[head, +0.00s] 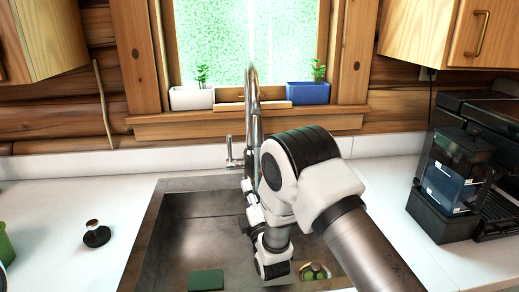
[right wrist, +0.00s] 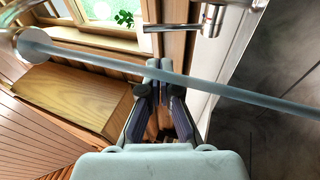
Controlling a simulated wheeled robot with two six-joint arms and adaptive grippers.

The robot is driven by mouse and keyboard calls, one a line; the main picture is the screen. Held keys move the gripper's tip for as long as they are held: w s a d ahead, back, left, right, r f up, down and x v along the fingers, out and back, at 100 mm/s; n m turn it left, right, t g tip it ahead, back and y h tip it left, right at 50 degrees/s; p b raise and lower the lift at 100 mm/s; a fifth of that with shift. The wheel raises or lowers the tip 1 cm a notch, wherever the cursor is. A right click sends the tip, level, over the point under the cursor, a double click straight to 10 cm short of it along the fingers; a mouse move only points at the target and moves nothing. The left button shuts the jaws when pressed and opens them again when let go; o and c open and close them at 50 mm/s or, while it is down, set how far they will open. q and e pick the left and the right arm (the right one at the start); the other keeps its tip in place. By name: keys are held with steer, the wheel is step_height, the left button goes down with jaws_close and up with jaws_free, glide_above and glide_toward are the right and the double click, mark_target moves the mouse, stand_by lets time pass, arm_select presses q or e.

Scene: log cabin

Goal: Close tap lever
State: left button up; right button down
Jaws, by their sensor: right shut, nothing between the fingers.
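The chrome tap (head: 253,100) stands behind the sink. Its lever (head: 229,147) is a thin rod pointing up on the tap's left side. It also shows in the right wrist view (right wrist: 170,28), beyond my fingertips with a visible gap. A pale straight band, which looks like running water (right wrist: 230,92), leaves the round spout end (right wrist: 33,42) and crosses in front of my fingers. My right gripper (right wrist: 160,65) is shut and empty. In the head view it (head: 247,185) is low by the tap, partly hidden by my arm. My left gripper is out of view.
The sink (head: 180,225) lies under my right arm, with a green sponge (head: 206,280) in it. A white planter (head: 191,98) and a blue planter (head: 308,93) stand on the sill. A coffee machine (head: 455,170) is at the right. The left counter is mostly clear.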

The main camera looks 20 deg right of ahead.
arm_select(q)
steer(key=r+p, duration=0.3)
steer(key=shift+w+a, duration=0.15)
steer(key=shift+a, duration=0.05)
arm_select(e)
glide_toward(230, 146)
steer(key=x, duration=0.7)
steer(key=shift+w, duration=0.1)
